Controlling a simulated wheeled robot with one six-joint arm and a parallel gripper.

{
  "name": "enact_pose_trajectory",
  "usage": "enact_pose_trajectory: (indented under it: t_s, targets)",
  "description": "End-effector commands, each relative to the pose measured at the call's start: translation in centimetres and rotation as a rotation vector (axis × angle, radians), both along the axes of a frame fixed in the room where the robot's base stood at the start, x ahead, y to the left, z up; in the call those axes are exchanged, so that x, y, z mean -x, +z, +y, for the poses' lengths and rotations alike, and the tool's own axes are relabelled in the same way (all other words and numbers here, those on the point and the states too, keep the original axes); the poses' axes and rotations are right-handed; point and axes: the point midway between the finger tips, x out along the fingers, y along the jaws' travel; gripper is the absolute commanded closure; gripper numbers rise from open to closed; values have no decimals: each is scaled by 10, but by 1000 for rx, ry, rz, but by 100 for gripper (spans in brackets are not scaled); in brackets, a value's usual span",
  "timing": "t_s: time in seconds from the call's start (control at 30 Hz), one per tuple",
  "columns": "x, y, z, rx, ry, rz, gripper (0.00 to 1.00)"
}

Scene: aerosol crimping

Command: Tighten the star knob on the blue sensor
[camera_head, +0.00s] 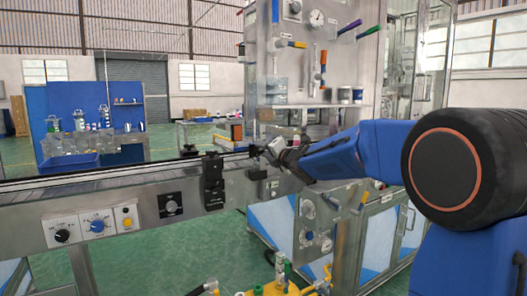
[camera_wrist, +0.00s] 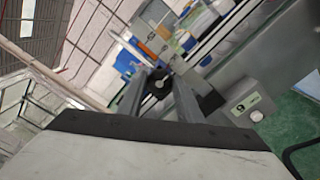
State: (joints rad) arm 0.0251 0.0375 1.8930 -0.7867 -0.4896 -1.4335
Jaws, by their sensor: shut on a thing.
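A black star knob (camera_wrist: 160,87) with a pale centre sits between the two fingers of my gripper (camera_wrist: 160,78) in the wrist view. The fingers are shut on it from both sides. A blue patch (camera_wrist: 127,60) shows just beyond the fingers, and I cannot tell for sure whether it is the blue sensor. In the head view my gripper (camera_head: 264,154) is at the conveyor's right part, beside the machine cabinet. There the knob and sensor are too small or hidden behind the gripper to make out.
The conveyor (camera_head: 120,176) runs from the left up to the gripper. A black bracket (camera_head: 212,181) stands on its near side, left of the gripper. A control panel (camera_head: 93,224) with knobs is on its front. The machine cabinet (camera_head: 290,72) rises behind the gripper.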

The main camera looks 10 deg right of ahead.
Motion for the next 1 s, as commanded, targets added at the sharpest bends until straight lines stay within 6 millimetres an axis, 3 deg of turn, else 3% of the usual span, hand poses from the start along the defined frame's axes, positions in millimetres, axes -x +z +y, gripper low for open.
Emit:
enact_pose_trajectory:
  t_s: [0.37,1.0]
  targets:
    - [0,-1,-1,-129,-1,43,90]
    - [0,-3,-1,-688,-1,224,90]
